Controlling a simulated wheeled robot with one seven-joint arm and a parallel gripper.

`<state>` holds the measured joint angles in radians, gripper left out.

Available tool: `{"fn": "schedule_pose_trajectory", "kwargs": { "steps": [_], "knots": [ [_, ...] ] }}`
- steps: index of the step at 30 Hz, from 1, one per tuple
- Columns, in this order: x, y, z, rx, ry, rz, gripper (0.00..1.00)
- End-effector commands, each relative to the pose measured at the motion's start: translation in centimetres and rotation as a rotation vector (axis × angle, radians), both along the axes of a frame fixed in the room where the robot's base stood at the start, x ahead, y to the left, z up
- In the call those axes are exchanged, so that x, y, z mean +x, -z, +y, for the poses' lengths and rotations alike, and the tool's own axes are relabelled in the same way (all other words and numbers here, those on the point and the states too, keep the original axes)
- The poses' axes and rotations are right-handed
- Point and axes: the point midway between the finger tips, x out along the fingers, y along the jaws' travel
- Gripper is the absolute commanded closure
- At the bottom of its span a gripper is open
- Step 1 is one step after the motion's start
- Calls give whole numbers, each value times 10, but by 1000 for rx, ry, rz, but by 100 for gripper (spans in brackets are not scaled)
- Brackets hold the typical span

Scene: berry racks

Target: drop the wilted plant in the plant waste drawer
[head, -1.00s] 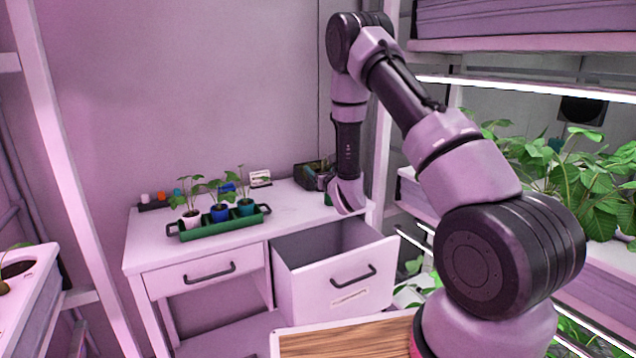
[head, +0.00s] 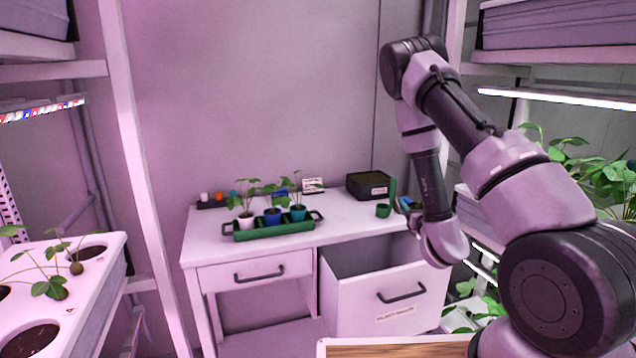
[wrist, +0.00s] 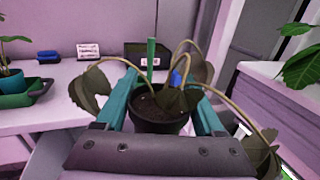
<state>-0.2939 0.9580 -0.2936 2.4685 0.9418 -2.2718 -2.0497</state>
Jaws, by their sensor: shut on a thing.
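The wilted plant (wrist: 92,92) has drooping brown-green leaves on bent stems and stands in a dark round pot (wrist: 160,120). My gripper (wrist: 165,100) is shut on this pot, with one teal finger on each side, and holds it roughly upright. The drawer is pulled out under the right side of the white desk. It has a dark handle and a small label too blurred to read. The visible part of its inside looks empty.
On the desk (head: 350,232), a green tray (head: 275,232) holds three potted seedlings. A shut drawer (head: 255,272) is on the left. Planted racks flank both sides.

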Motion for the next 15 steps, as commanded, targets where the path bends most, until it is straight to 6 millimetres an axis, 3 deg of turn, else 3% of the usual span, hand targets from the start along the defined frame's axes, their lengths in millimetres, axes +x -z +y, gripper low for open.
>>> {"fn": "schedule_pose_trajectory", "kwargs": {
  "steps": [10,15],
  "knots": [
    [1,0,0,0,3,-2,99],
    [38,0,18,9,13,-17,99]
  ]
}}
